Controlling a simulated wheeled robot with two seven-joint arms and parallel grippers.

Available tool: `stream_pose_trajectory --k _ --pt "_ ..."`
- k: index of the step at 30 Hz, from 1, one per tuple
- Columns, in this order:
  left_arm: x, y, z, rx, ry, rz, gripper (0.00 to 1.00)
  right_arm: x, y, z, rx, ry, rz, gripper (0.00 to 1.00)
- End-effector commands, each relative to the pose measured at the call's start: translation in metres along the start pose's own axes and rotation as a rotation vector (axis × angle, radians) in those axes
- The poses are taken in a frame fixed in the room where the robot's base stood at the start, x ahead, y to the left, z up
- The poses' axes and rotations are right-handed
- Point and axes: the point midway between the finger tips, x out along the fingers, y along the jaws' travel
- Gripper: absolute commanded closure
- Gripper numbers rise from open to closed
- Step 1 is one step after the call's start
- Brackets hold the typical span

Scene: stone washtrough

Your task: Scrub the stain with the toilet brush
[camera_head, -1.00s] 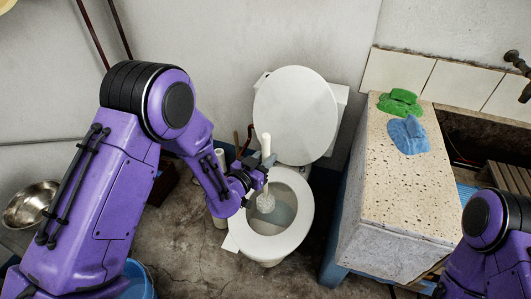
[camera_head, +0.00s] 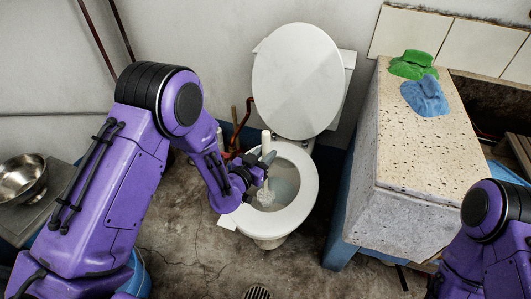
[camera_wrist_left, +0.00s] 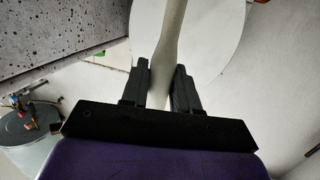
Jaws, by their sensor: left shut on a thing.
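The toilet (camera_head: 305,205) stands in the middle of the head view with its lid (camera_head: 296,80) raised. My left gripper (camera_head: 262,168) is above the left part of the bowl, shut on the handle of the white toilet brush (camera_head: 265,143). The brush is roughly upright, with its pale bristle head (camera_head: 265,197) down inside the bowl opening. I cannot tell whether the bristles touch the bowl. In the left wrist view the brush handle (camera_wrist_left: 168,45) runs between the two dark fingers. No stain can be made out in the bowl. My right gripper is out of view; only part of my right arm shows.
A stone washtrough block (camera_head: 415,150) stands right of the toilet, with a green cloth (camera_head: 412,65) and a blue cloth (camera_head: 425,96) on top. A metal bowl (camera_head: 22,178) is at the far left. A floor drain (camera_head: 257,291) lies in front of the toilet.

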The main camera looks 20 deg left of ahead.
Motion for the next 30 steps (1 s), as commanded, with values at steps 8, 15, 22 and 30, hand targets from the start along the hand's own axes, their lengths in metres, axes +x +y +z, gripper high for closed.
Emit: stream_pose_trajectory --k 8,15,22,30 --pt "0.006 0.0 0.046 0.001 0.0 0.001 1.0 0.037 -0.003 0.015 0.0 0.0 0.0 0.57" --pt "0.009 0.0 0.072 0.0 0.001 0.0 1.0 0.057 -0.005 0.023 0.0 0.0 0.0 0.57" --pt "0.01 0.0 0.079 0.0 0.001 0.0 1.0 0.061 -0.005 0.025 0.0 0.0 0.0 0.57" --pt "0.01 0.0 0.079 0.0 0.001 0.0 1.0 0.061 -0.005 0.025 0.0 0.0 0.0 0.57"
